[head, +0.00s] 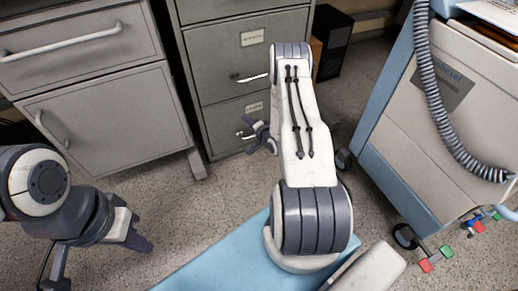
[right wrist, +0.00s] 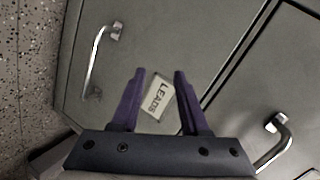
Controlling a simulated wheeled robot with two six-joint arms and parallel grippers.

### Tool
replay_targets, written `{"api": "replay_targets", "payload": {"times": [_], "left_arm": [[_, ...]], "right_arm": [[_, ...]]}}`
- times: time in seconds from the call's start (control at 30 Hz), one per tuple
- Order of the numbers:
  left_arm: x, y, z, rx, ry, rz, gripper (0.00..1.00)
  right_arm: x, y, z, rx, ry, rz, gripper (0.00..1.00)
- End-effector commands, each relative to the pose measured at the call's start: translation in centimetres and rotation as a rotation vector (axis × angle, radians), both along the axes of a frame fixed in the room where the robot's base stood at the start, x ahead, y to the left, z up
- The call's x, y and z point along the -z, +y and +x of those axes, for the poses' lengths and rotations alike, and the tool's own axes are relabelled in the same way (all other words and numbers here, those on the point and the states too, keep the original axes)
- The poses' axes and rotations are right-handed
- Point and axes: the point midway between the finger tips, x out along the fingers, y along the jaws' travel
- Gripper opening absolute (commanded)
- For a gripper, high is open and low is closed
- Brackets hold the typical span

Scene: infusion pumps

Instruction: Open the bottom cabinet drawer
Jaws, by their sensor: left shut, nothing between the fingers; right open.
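The grey-green metal cabinet stands at the back in the head view. Its bottom drawer (head: 228,119) appears flush, with a bar handle (head: 242,134) below a label, partly beside my right gripper (head: 252,128). In the right wrist view the bottom drawer front (right wrist: 85,100) carries a "LEADS" label (right wrist: 157,96), and its handle (right wrist: 97,58) lies left of the fingers. My right gripper (right wrist: 160,72) is open and empty, with the label showing between its fingers; it faces the drawer front, apart from the handle. My left gripper (head: 143,245) is shut and empty over the floor at lower left.
The drawer above has its own handle (head: 250,77). A grey side cabinet (head: 105,115) stands to the left. A blue-and-white wheeled cart (head: 400,150) with a coiled cable stands to the right. Speckled floor (head: 190,200) lies open in front of the cabinet.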

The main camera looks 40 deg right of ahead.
Motion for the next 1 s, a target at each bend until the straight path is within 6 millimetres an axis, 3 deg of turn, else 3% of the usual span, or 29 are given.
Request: {"api": "replay_targets", "payload": {"times": [0.03,0.1,0.23,0.4,0.57,1.0], "left_arm": [[3.3,0.0,0.0,0.000,0.000,0.000,0.00],[4.9,0.0,0.0,0.000,0.000,0.000,0.00],[6.8,0.0,0.0,0.000,0.000,0.000,0.00],[7.7,0.0,0.0,0.000,-0.001,-0.001,0.00],[8.8,0.0,0.0,0.000,-0.001,-0.001,0.00],[13.2,0.0,0.0,0.000,0.000,0.000,0.00]], "right_arm": [[4.8,-1.4,-1.7,0.054,-0.041,0.054,0.45],[7.5,-2.7,-3.5,0.111,-0.111,0.120,0.45],[10.6,-4.1,-6.0,0.182,-0.209,0.205,0.45],[11.8,-4.7,-7.1,0.219,-0.267,0.249,0.45],[12.3,-5.1,-5.4,0.216,-0.273,0.251,0.45],[13.7,-6.7,1.6,0.217,-0.270,0.250,0.45]]}}
